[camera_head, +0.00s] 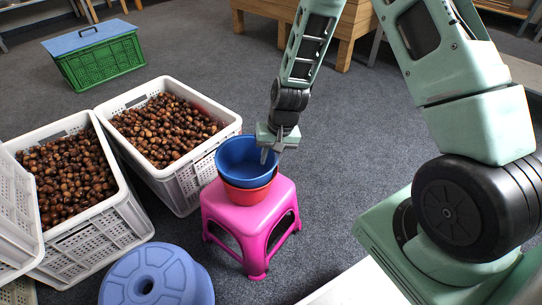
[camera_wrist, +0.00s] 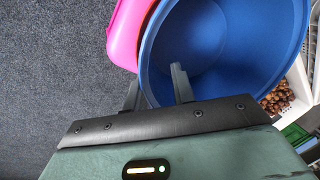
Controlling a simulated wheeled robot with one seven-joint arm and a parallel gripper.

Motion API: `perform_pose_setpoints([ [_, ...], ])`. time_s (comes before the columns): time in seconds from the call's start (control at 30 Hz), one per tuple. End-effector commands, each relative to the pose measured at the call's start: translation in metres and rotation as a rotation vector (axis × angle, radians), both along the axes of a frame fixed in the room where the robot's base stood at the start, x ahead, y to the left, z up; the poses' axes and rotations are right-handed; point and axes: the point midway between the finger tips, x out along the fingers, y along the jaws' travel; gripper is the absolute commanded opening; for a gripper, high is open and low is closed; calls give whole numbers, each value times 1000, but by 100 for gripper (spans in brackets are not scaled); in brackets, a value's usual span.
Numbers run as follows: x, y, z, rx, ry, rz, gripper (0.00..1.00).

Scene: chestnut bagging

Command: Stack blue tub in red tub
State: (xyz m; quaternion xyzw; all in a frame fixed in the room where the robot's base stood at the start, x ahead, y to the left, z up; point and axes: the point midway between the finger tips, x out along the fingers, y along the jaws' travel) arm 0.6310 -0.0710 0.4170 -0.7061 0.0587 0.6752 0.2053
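The blue tub (camera_head: 237,160) sits nested in the red tub (camera_head: 249,195), with its upper part standing above the red rim. Both are on a pink stool (camera_head: 245,222). My gripper (camera_head: 270,152) is at the right side of the blue tub's rim. In the wrist view, my gripper (camera_wrist: 155,88) has its fingers apart, one inside the blue tub (camera_wrist: 215,40) and one outside its wall. The inner finger stands clear of the wall.
White crates of chestnuts (camera_head: 196,168) (camera_head: 125,205) stand left of the stool. A blue round stool (camera_head: 175,280) is in front. A green crate with a blue lid (camera_head: 100,62) is at the back left. Carpet right of the pink stool is clear.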

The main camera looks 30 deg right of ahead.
Motion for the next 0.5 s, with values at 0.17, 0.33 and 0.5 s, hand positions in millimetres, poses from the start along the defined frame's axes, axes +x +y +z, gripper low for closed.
perform_pose_setpoints([
  [0.17, -2, -1, 5, -1, 5, -1, 28],
  [0.33, -3, -5, 36, -1, 2, -2, 28],
  [0.5, -5, -12, 75, -1, 1, -1, 28],
])
